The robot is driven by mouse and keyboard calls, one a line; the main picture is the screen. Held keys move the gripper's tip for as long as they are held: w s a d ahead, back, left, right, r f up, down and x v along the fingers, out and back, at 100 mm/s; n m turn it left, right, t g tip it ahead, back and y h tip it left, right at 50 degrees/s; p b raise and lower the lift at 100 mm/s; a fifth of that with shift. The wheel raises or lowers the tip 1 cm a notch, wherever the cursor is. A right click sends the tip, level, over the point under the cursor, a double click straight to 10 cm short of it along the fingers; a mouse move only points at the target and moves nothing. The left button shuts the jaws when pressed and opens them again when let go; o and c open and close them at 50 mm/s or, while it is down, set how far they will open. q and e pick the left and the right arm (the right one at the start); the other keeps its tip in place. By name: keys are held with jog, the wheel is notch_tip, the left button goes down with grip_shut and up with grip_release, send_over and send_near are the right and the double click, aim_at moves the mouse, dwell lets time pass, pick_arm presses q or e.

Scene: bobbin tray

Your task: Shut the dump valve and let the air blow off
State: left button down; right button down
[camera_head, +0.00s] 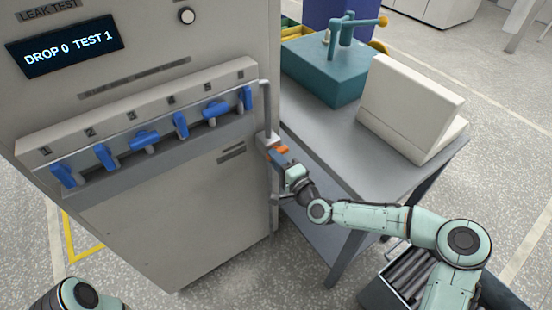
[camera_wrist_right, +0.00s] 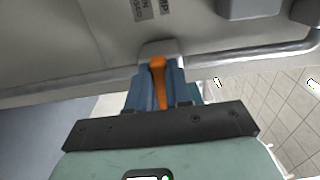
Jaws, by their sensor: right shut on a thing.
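The dump valve (camera_head: 268,140) sits on the pipe at the right side of the grey leak-test cabinet. Its orange handle (camera_head: 282,149) shows at my right gripper (camera_head: 277,155). In the right wrist view the handle (camera_wrist_right: 158,82) lies between the two blue fingers of that gripper, which are shut on it; the fingers hide part of it. Only a link of my left arm shows at the lower left of the head view; the left gripper is out of view.
The cabinet front (camera_head: 170,220) carries a row of blue-handled valves (camera_head: 146,138), turned different ways, and a display (camera_head: 65,47) reading "DROP 0 TEST 1". A bench (camera_head: 310,120) on the right bears a teal machine (camera_head: 325,75) and a cream case (camera_head: 405,105). A bin of rods (camera_head: 375,295) stands below.

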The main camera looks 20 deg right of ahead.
dwell(0.4)
jog(key=c, duration=1)
grip_release()
jog(key=shift+c, duration=0.2)
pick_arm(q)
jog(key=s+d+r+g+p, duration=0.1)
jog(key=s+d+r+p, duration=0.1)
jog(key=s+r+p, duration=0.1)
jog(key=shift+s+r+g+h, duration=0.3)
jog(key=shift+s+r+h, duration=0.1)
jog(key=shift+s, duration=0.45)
pick_arm(e)
jog(key=v, duration=1.3)
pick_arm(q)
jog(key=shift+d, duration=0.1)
pick_arm(e)
jog(key=shift+s, duration=0.15)
